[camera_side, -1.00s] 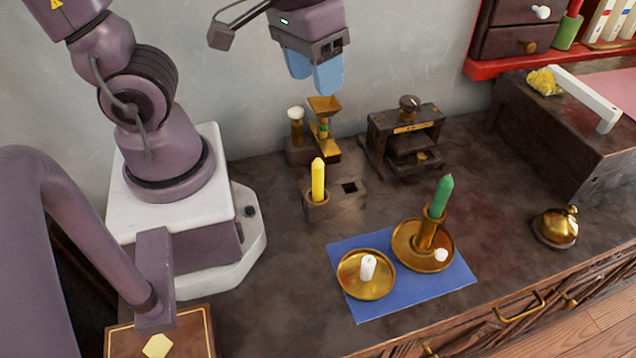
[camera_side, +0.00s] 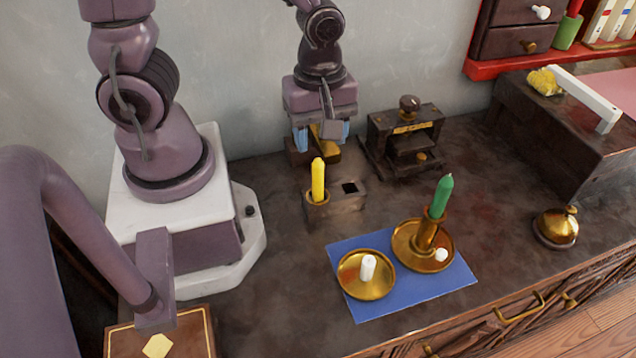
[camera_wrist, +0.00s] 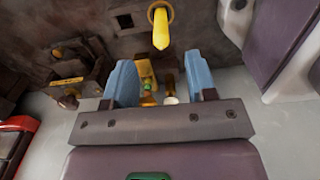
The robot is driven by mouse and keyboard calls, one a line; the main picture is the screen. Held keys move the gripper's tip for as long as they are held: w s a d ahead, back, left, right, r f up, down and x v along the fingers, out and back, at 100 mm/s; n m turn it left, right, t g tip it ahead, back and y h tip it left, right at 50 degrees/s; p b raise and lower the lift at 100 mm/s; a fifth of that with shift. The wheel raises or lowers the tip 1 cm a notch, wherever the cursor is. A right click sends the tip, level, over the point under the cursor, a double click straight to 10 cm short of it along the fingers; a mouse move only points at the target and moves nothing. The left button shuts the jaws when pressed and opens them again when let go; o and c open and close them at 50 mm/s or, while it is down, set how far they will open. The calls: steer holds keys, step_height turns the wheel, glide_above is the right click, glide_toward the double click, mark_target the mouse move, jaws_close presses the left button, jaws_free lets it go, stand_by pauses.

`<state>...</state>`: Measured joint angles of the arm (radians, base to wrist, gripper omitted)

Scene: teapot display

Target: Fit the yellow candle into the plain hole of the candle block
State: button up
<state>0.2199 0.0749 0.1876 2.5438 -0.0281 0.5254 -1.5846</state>
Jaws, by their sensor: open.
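The yellow candle (camera_side: 318,179) stands upright in the brass-ringed hole at the left of the candle block (camera_side: 345,205). The block's plain square hole (camera_side: 350,188) is to the right of the candle and looks empty. In the wrist view the candle (camera_wrist: 161,30) is at the top, beyond the fingertips, with the dark square hole (camera_wrist: 125,20) to its left. My gripper (camera_side: 321,138) is open and points down, behind the candle and apart from it. Its two blue fingers also show in the wrist view (camera_wrist: 160,85), with no candle between them.
A small brass and wood device (camera_side: 328,156) stands behind the block, partly hidden by my gripper. A dark wooden press (camera_side: 405,140) is to the right. A green candle in a holder (camera_side: 424,235) and a white candle on a brass dish (camera_side: 367,285) stand on a blue mat (camera_side: 400,305).

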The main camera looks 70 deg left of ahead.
mark_target(319, 159)
steer(key=f, duration=0.5)
steer(key=shift+a+f, duration=0.4)
steer(key=shift+f, duration=0.5)
steer(key=shift+c, duration=0.4)
jaws_close()
